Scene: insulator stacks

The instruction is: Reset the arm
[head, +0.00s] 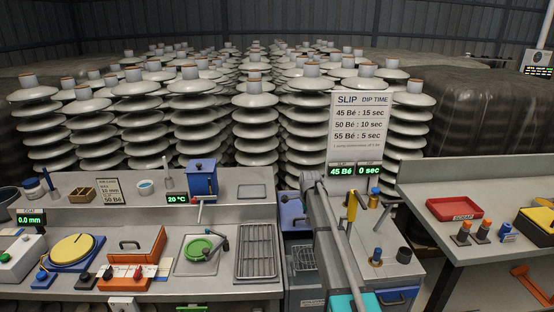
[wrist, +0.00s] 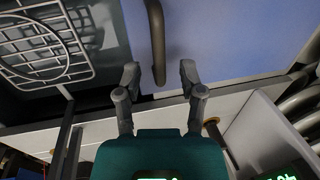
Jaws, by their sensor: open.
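My gripper (wrist: 160,76) shows in the wrist view with its two grey fingers apart and nothing between the pads. Its teal body fills the lower middle of that view. A dark curved handle (wrist: 156,40) on a blue panel (wrist: 225,35) lies just beyond the fingertips; I cannot tell the gap between them. In the head view my grey arm reaches down the middle, past the front edge of the benches. The gripper's fingers cannot be made out there.
A wire rack (wrist: 45,50) is left of the fingers. The left bench (head: 130,290) holds a blue box (head: 202,180), an orange box (head: 136,246) and a grate (head: 256,250). A slip sign (head: 360,120) stands behind my arm. The right bench (head: 420,170) carries a red tray (head: 455,209). Insulator stacks (head: 255,110) fill the back.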

